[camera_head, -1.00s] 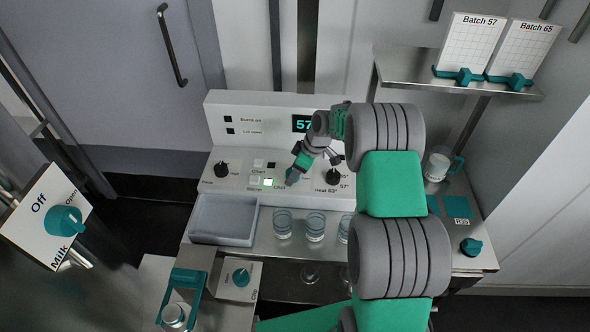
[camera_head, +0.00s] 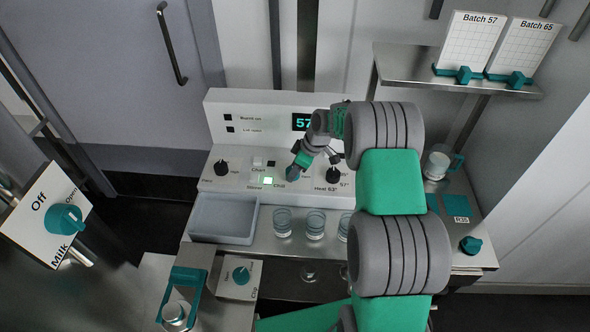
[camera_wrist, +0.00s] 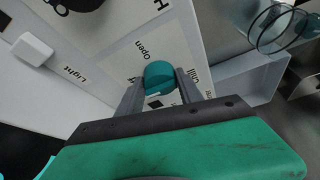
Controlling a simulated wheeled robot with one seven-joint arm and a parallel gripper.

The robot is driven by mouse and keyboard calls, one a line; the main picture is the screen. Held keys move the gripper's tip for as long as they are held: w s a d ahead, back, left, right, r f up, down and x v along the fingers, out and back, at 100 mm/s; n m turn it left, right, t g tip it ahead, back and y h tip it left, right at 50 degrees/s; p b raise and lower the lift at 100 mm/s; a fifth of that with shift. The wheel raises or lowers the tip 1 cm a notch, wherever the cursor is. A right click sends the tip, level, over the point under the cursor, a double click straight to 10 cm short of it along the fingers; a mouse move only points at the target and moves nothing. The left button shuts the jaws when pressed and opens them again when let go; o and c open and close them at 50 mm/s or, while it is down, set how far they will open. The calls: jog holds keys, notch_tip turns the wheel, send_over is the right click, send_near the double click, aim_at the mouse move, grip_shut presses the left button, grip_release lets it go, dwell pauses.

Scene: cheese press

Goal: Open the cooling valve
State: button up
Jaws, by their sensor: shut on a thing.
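The cooling valve is a teal knob (camera_wrist: 159,76) on the white panel, with labels reading "Open" and "Chill" beside it in the wrist view. My gripper (camera_wrist: 158,88) is shut on this knob, one grey finger on each side. In the head view my gripper (camera_head: 293,173) is at the sloped front of the control panel (camera_head: 228,183), by the "Chill" label. There the gripper largely hides the knob, and its exact angle is hard to read.
A lit square button (camera_head: 268,181) sits just left of my gripper. Black knobs (camera_head: 221,167) (camera_head: 333,175) flank it. Several glasses (camera_head: 314,224) and a grey tray (camera_head: 222,219) stand in front. A milk valve (camera_head: 64,219) is at far left. A shelf (camera_head: 400,66) holds batch cards.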

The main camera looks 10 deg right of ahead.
jog(key=shift+f+m+b, duration=0.1)
jog(key=shift+m+b, duration=0.3)
jog(key=m+t+h+b, duration=0.1)
jog(key=m+b, duration=0.1)
jog(key=shift+s+a+m, duration=0.1)
jog(key=shift+a+m, duration=0.05)
jog(key=shift+m, duration=0.25)
jog(key=m+h+b, duration=0.1)
jog(key=m, duration=0.1)
jog(key=m+t+h+b, duration=0.1)
jog(key=m+b, duration=0.1)
jog(key=m, duration=0.1)
jog(key=shift+a, duration=0.15)
jog(key=m+b, duration=0.1)
jog(key=m, duration=0.1)
jog(key=m+h, duration=0.1)
jog(key=m, duration=0.2)
jog(key=shift+s+a+h+b, duration=0.1)
jog(key=shift+a+h+b, duration=0.05)
jog(key=shift+h+b, duration=0.2)
jog(key=m, duration=0.2)
jog(key=m+h+b, duration=0.1)
jog(key=m, duration=0.1)
jog(key=shift+a+g+h, duration=0.1)
jog(key=shift+g+h, duration=0.15)
jog(key=shift+g, duration=0.05)
jog(key=shift+m+b, duration=0.3)
jog(key=o, duration=1.3)
jog(key=shift+o, duration=0.2)
jog(key=v, duration=0.8)
